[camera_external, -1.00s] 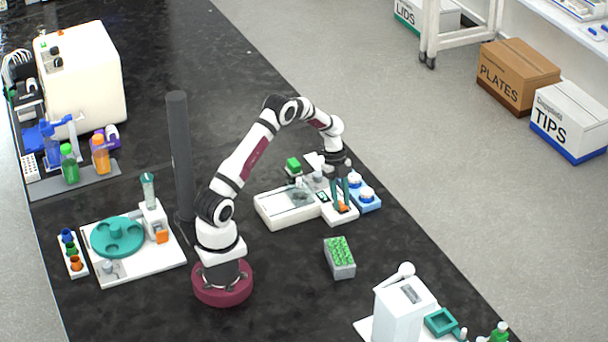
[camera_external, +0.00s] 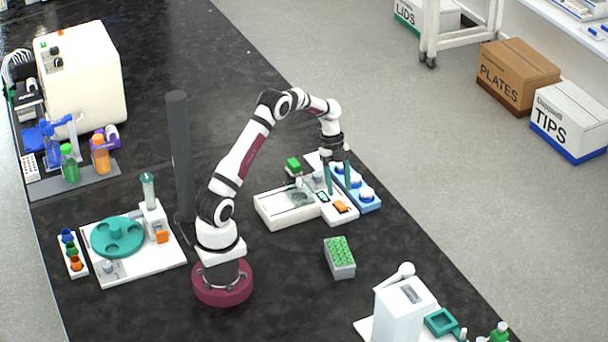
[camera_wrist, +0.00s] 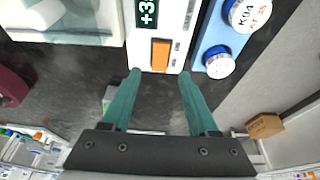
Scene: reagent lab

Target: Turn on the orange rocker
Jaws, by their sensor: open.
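The orange rocker (camera_external: 341,207) sits on the white panel of a white device (camera_external: 290,209), near its right end. In the wrist view the orange rocker (camera_wrist: 160,55) lies just beyond the fingertips, roughly centred between them, below a small dark display (camera_wrist: 148,12) with green-white characters. My gripper (camera_external: 338,191) is above the panel with its fingers pointing down. In the wrist view my gripper (camera_wrist: 160,73) has its two teal fingers apart with nothing between them. I cannot tell from the rocker's tilt whether it is on.
A grey block with a green top (camera_external: 340,257) sits in front. A green-topped piece (camera_external: 293,164) is behind the device. Dark bench is clear around the block.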

